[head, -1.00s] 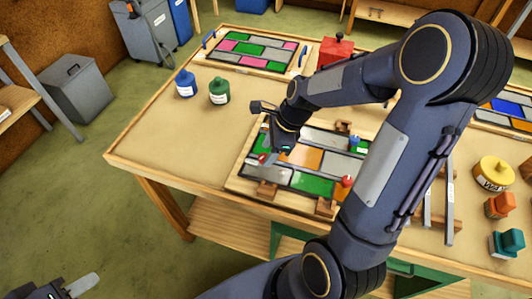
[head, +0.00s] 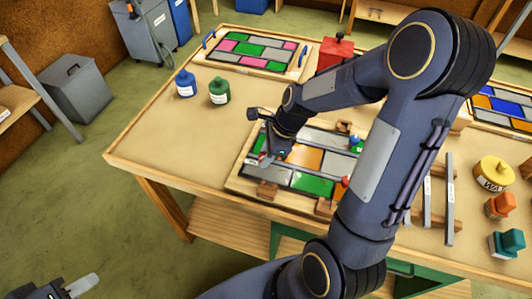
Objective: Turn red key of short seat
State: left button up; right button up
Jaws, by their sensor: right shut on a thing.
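The leaded panel (head: 312,186) lies in its wooden frame on the workbench, with green, orange, white and grey panes. My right gripper (head: 266,158) is at the panel's left side, pointing down, shut on a small red key that it mostly hides. A second red knob (head: 346,181) shows at the panel's front right, partly behind my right arm. A blue knob (head: 355,141) stands at the back right. My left gripper (head: 78,288) is at the bottom left corner, away from the bench; only part of it shows.
The bench's left part is clear.

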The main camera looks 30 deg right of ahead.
jog(key=shift+n, duration=0.3)
jog(key=n+g+p, duration=0.1)
jog(key=n+g, duration=0.1)
jog(key=n, duration=0.2)
jog(key=shift+w+n, duration=0.15)
jog(key=shift+n, duration=0.15)
jog(key=n, duration=0.2)
jog(key=n+g+p, duration=0.1)
jog(key=n, duration=0.1)
jog(key=shift+w+g, duration=0.15)
jog(key=shift+g, duration=0.15)
jog(key=n, duration=0.3)
jog(key=n+g+h, duration=0.1)
jog(key=n, duration=0.2)
jog(key=shift+w+g+p, duration=0.1)
jog(key=shift+g+p, duration=0.2)
jog(key=shift+p, duration=0.1)
jog(key=shift+a+n+g+h, duration=0.1)
jog(key=shift+n+g+h, duration=0.25)
jog(key=shift+n, duration=0.75)
jog(key=shift+a+n+g+h, duration=0.15)
jog(key=shift+n+h, duration=0.3)
jog(key=shift+n, duration=0.65)
jog(key=shift+d, duration=0.1)
jog(key=o, duration=1)
jog(key=shift+c, duration=0.2)
